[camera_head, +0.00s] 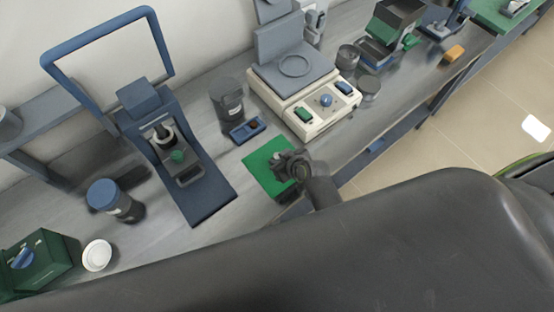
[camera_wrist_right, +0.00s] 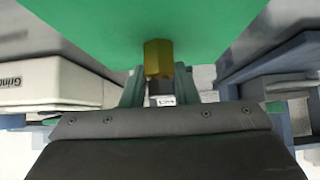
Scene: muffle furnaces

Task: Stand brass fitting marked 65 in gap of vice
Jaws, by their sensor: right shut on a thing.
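My right gripper (camera_head: 288,168) is over the front edge of a green mat (camera_head: 262,160) in the head view. In the right wrist view its two fingers (camera_wrist_right: 158,88) are shut on a hexagonal brass fitting (camera_wrist_right: 158,58). The fitting points away from the wrist, towards the green surface; I cannot tell whether it touches. A small white label with dark marks sits between the fingers, too small to read. I cannot pick out the vice for certain; a dark blue device with a tall frame (camera_head: 205,203) stands left of the mat. My left gripper is not in view.
A cream hotplate unit (camera_head: 322,123) stands behind and right of the mat. A blue tray (camera_head: 239,137), a dark jar (camera_head: 228,100) and a blue-lidded jar (camera_head: 103,194) stand on the bench. A green box (camera_head: 42,262) and white dish (camera_head: 97,255) are at left.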

